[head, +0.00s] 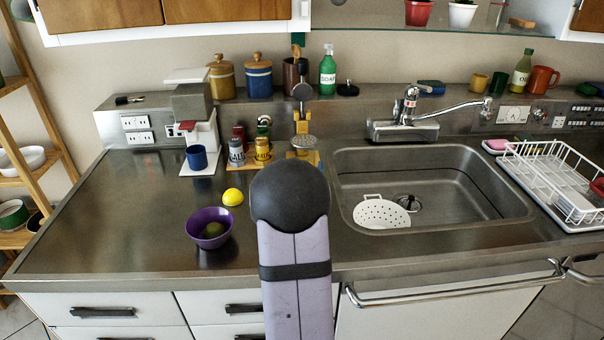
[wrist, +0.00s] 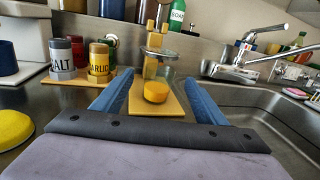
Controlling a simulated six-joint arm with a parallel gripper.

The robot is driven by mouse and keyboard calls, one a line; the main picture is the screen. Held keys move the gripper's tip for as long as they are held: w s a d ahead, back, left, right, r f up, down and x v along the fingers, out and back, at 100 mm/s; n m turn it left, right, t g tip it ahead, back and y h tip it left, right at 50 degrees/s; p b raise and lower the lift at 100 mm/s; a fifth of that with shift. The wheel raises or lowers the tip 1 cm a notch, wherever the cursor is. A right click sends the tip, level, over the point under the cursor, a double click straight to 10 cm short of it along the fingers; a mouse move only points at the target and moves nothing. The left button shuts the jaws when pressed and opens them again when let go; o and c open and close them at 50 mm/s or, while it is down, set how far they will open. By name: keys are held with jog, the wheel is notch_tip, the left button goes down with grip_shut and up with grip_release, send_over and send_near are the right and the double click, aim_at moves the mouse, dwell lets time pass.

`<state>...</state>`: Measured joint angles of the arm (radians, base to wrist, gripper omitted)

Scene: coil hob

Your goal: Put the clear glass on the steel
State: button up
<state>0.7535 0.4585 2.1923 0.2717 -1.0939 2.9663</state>
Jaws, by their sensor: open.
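The clear glass (wrist: 168,77) is faint in the wrist view, standing on a yellow board (wrist: 176,106) under a metal disc on a yellow stand (wrist: 152,62). A round yellow-orange thing (wrist: 155,92) shows in or through its lower part; I cannot tell which. My gripper (wrist: 157,97) is open, its two blue fingers apart on either side of the glass in the picture; I see no contact. In the head view my arm hides the gripper and the glass. The steel counter (head: 120,215) is broad and mostly bare at left.
Salt (head: 236,152) and garlic (head: 262,151) shakers stand left of the stand. A blue mug (head: 197,157) is farther left. The sink (head: 440,190) with a white colander (head: 381,213) is right.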

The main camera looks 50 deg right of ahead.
aim_at(305, 154)
jog(key=shift+p+x, duration=1.15)
jog(key=shift+x, duration=2.55)
jog(key=shift+c, duration=0.6)
jog(key=shift+r, duration=0.1)
jog(key=c, duration=1.1)
jog(key=shift+r+b, duration=0.2)
jog(key=shift+b, duration=0.15)
jog(key=shift+s+a, duration=0.15)
jog(key=shift+s+d+b+v, duration=0.25)
jog(key=shift+b+v, duration=0.3)
jog(key=shift+v, duration=1.2)
jog(key=shift+s+d+b+v, duration=0.15)
jog(key=shift+s+b+v, duration=0.3)
jog(key=shift+v, duration=1.25)
jog(key=shift+s+d+b+v, duration=0.25)
jog(key=shift+b+v, duration=0.4)
jog(key=shift+v, duration=1.1)
jog(key=shift+r, duration=0.15)
